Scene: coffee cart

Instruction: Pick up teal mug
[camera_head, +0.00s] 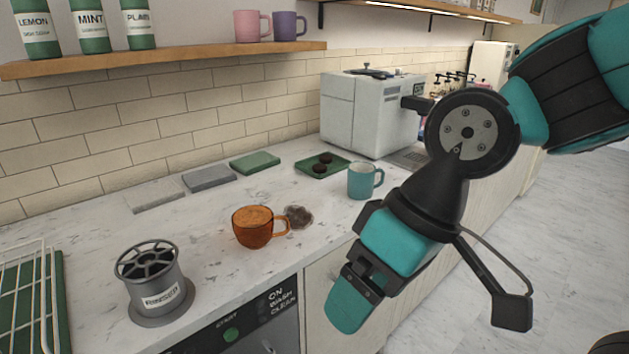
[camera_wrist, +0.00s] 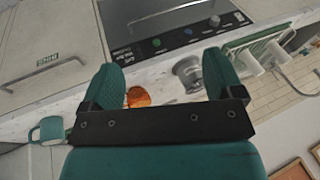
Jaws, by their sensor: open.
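The teal mug (camera_head: 362,181) stands upright on the marble counter, in front of the white machine, with its handle to the right. In the wrist view the teal mug (camera_wrist: 49,130) shows at the lower left, outside the jaws. My gripper (camera_head: 350,300) hangs off the front edge of the counter, in front of the mug and apart from it. In the wrist view my gripper's two teal fingers (camera_wrist: 165,88) are spread with nothing held between them; the amber cup shows beyond the gap.
An amber glass cup (camera_head: 253,228) stands on the counter beside a dark spill (camera_head: 298,217). A rinser (camera_head: 155,285) is at the front left. A green tray (camera_head: 308,171) with dark round items lies behind the mug. The white machine (camera_head: 371,112) stands behind. Pink and purple mugs sit on the shelf (camera_head: 170,59).

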